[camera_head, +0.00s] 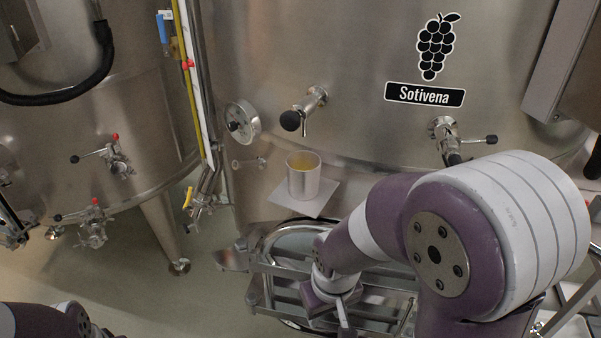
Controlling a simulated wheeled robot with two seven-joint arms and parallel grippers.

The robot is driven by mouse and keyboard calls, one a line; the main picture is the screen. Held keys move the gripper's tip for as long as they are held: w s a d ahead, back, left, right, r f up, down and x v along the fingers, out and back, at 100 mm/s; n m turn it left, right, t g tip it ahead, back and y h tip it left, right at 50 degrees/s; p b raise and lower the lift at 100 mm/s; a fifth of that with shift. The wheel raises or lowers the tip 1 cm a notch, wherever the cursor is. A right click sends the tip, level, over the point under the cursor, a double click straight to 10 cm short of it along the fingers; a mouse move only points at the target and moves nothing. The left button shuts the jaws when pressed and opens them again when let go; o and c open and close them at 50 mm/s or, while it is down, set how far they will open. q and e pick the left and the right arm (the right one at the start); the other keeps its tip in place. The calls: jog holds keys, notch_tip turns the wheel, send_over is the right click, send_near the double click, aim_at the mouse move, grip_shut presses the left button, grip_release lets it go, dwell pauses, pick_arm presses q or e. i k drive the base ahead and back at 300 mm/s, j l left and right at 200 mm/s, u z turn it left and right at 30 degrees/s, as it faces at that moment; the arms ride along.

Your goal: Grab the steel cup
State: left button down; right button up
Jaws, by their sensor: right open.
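The steel cup (302,184) stands upright on a small flat grey plate (318,204) in front of the large vat. Its open top faces up and shows a yellowish inside. My right gripper (333,312) is below the cup in the picture, apart from it, over a metal rack. It is open and points down, with nothing seen between its fingers. My left arm shows only at the bottom left corner, and its fingers are not seen.
The large vat (350,60) has a black-knobbed valve (291,121) above the cup and a round dial-like fitting (243,123) to its left. A metal rack (275,284) lies under my right gripper. Another vat (150,120) stands left, with bare floor below it.

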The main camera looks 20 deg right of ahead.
aim_at(303, 167)
jog(key=i+z, duration=0.1)
jog(key=z, duration=0.55)
